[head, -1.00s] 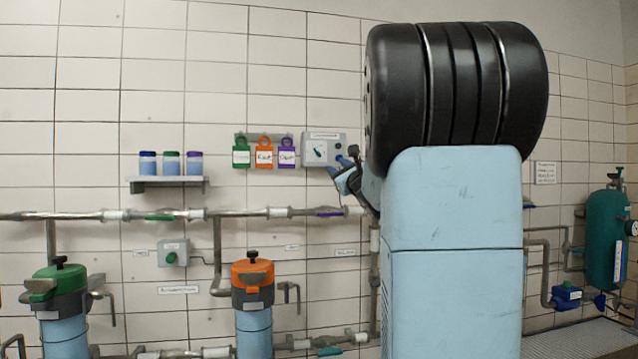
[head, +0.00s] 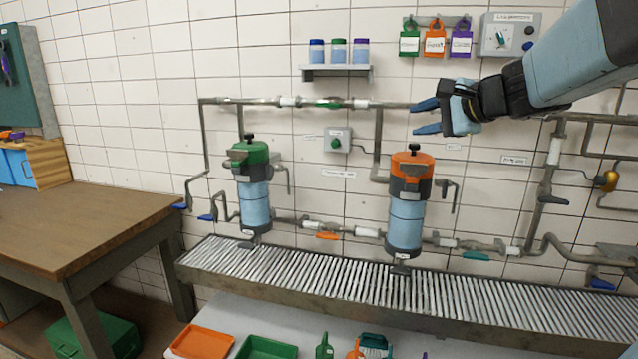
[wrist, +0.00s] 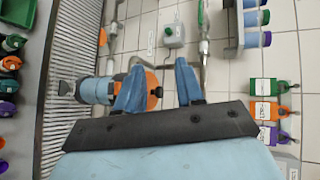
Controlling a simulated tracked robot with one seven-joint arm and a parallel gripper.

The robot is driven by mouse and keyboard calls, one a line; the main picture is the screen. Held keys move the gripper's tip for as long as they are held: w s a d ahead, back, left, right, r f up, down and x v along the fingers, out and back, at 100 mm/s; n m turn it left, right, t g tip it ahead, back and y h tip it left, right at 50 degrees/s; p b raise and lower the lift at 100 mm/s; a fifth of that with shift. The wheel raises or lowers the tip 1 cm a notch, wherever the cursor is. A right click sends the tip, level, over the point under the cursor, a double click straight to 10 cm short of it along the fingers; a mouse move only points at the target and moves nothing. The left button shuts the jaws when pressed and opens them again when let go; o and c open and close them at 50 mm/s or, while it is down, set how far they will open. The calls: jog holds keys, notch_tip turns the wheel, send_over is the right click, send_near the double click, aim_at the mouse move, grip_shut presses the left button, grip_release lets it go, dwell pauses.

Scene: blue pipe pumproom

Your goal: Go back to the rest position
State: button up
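My gripper (head: 428,117) is in the upper right of the head view, pointing left in front of the tiled wall and the upper pipe. Its two blue fingers are apart with nothing between them. In the wrist view the open fingers (wrist: 158,85) show over the orange-topped filter (wrist: 97,89). That filter (head: 407,210) stands upright below my gripper in the head view, apart from it. A green-topped filter (head: 255,200) stands to its left.
A shelf (head: 336,72) with several jars, hanging tags (head: 434,42) and a dial box (head: 508,36) are on the wall. A slatted grate (head: 330,280) runs below the filters. A wooden table (head: 80,225) stands left. Trays (head: 203,342) sit at the bottom.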

jog(key=s+a+f+n+g+h, duration=0.2)
jog(key=s+a+f+n+g, duration=0.15)
jog(key=s+f+n, duration=0.55)
jog(key=s+d+f+n+g+h, duration=0.1)
jog(key=s+d+f+n+h, duration=0.1)
jog(key=s, duration=0.4)
jog(key=s+d+f+n+g+h, duration=0.1)
jog(key=s+d+f+n+h, duration=0.1)
jog(key=s, duration=0.4)
notch_tip(320, 180, down, 2)
jog(key=shift+s+d+f+g+h, duration=0.2)
jog(key=shift+s+d+g+h, duration=0.15)
jog(key=shift+d+h, duration=0.55)
